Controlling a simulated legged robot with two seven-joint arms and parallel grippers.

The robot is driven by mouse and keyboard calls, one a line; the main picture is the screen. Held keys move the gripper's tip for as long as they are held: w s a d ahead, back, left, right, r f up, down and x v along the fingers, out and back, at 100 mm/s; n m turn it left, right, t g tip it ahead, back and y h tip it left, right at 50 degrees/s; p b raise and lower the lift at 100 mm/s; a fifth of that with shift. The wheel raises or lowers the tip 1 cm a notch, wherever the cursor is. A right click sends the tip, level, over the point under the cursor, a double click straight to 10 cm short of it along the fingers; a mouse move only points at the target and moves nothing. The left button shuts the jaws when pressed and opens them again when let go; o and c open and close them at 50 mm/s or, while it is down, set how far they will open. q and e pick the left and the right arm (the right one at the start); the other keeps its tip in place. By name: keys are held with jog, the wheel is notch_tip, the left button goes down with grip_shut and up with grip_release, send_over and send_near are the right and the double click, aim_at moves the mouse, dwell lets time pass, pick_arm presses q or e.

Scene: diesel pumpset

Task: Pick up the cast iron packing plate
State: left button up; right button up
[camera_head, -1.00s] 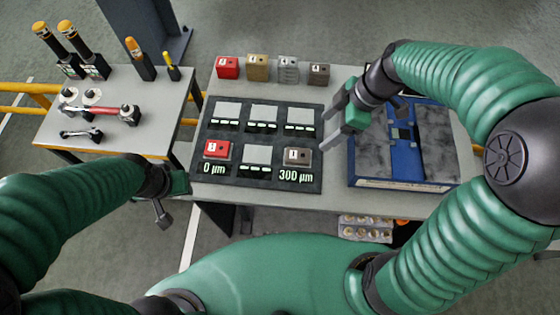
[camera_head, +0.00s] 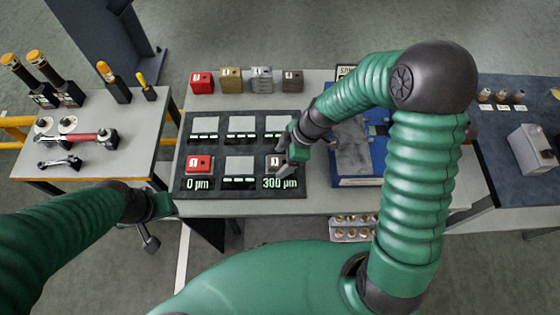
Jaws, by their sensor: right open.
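A brown-grey block (camera_head: 273,161), which looks like cast iron, sits on the lower right pad of the black mat (camera_head: 262,207), above the "300 µm" readout. A similar dark block (camera_head: 292,82) stands at the right end of the row at the back of the bench; I cannot tell which the task means. My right gripper (camera_head: 284,167) is open and low over the right edge of the mat block, partly covering it. I cannot tell whether its fingers touch it. My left gripper (camera_head: 148,241) hangs in front of the left table, away from the blocks.
A red block (camera_head: 199,164) sits on the "0 µm" pad. Red (camera_head: 201,83), brass (camera_head: 231,81) and steel (camera_head: 262,81) blocks stand at the back. The blue case (camera_head: 357,181) is right of the mat. The left table (camera_head: 100,165) holds tools; a dark bench (camera_head: 485,140) stands at right.

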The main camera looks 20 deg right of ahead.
jog(key=shift+s+a, duration=0.1)
jog(key=c, duration=0.5)
grip_shut()
jog(key=shift+r, duration=0.15)
